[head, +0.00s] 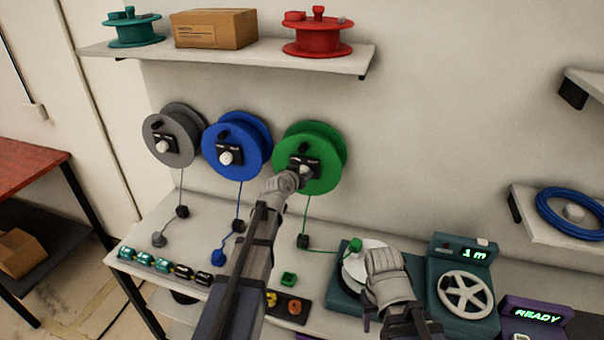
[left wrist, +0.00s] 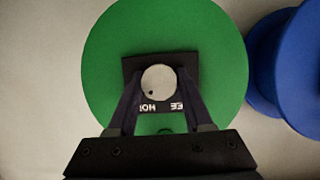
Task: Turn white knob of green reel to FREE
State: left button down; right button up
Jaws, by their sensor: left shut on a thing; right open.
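The green reel (head: 318,140) hangs on the wall, right of the blue reel. Its white knob (left wrist: 158,82) sits on a black plate (left wrist: 187,68) at the reel's middle. My left gripper (head: 300,174) is shut on the knob, with one finger on each side in the left wrist view (left wrist: 158,100). That view is turned over, and the plate's upside-down lettering is partly hidden by the fingers. The knob's small dark dot lies at its lower left there, toward the "HO" lettering. My right gripper (head: 368,300) is open beside the white disc; its fingertips are hard to see.
The blue reel (head: 235,148) and grey reel (head: 172,137) hang to the left. Below, the bench holds a white disc (head: 355,268) on a teal base with a green block (head: 355,244), and a "1 m" meter (head: 468,252). A shelf (head: 250,58) juts out above.

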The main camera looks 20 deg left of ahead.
pick_arm(q)
jog(key=n+h, duration=0.1)
jog(key=n+h+b, duration=0.1)
jog(key=shift+a+f+n, duration=0.1)
jog(key=shift+f+n, duration=0.1)
jog(key=shift+n, duration=0.2)
jog(key=n+h+b, duration=0.1)
jog(key=n+b, duration=0.1)
jog(key=shift+f+n+t+h, duration=0.1)
jog(key=shift+n+t+h, duration=0.2)
jog(key=n+t+h+b, duration=0.1)
jog(key=n+h+b, duration=0.1)
jog(key=n+b, duration=0.1)
jog(key=shift+f+n, duration=0.1)
jog(key=shift+n, duration=0.5)
jog(key=shift+n+t+h+b, duration=0.5)
jog(key=shift+n+t+b, duration=0.2)
jog(key=shift+n+b, duration=1.15)
jog(key=shift+r+n, duration=0.2)
jog(key=shift+n, duration=0.05)
jog(key=shift+c, duration=1.6)
grip_release()
